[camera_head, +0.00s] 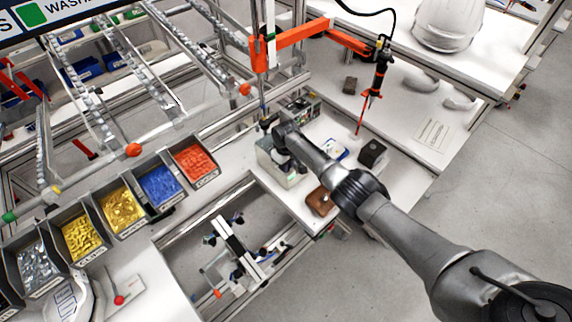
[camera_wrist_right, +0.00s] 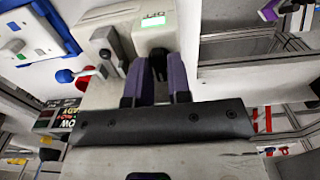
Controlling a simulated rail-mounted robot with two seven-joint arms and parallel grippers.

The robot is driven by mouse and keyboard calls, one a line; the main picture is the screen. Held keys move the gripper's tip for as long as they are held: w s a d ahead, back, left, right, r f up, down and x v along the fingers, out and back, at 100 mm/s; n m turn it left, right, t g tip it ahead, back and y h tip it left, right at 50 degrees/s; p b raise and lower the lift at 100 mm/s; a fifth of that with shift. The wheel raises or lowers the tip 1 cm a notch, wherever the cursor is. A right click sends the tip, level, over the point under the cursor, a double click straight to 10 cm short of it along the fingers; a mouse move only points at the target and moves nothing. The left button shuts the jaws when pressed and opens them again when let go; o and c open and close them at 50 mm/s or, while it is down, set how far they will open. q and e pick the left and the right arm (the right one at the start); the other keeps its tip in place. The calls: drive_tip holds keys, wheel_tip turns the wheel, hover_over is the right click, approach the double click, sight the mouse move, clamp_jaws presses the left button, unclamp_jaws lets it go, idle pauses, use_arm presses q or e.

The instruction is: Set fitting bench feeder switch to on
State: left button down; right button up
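The feeder is a pale box (camera_head: 283,171) on the white bench, in the middle of the head view. In the right wrist view the pale housing (camera_wrist_right: 167,39) carries a small lit green display (camera_wrist_right: 153,20), whose lettering is too small to read surely. My right gripper (camera_head: 277,141) is over the box; its purple fingers (camera_wrist_right: 157,62) point at the housing. Dark material fills the narrow space between the fingers, and I cannot tell whether it is pads or a part of the feeder. A grey lever-like part (camera_wrist_right: 106,52) is beside the display; the switch is not clearly seen. My left gripper is out of view.
Parts bins (camera_head: 159,187) line the bench to the left. A red-handled hanging tool (camera_head: 374,88) on an orange arm (camera_head: 300,36) is close behind. A dark block (camera_head: 372,152) and a brown block (camera_head: 319,201) stand right of the feeder. A white helmet (camera_head: 449,23) is on the back table.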

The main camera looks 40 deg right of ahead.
drive_tip(key=shift+o, duration=0.2)
drive_tip(key=shift+r, duration=0.55)
wheel_tip(320, 180, up, 13)
drive_tip(key=shift+f, duration=0.15)
idle(0.5)
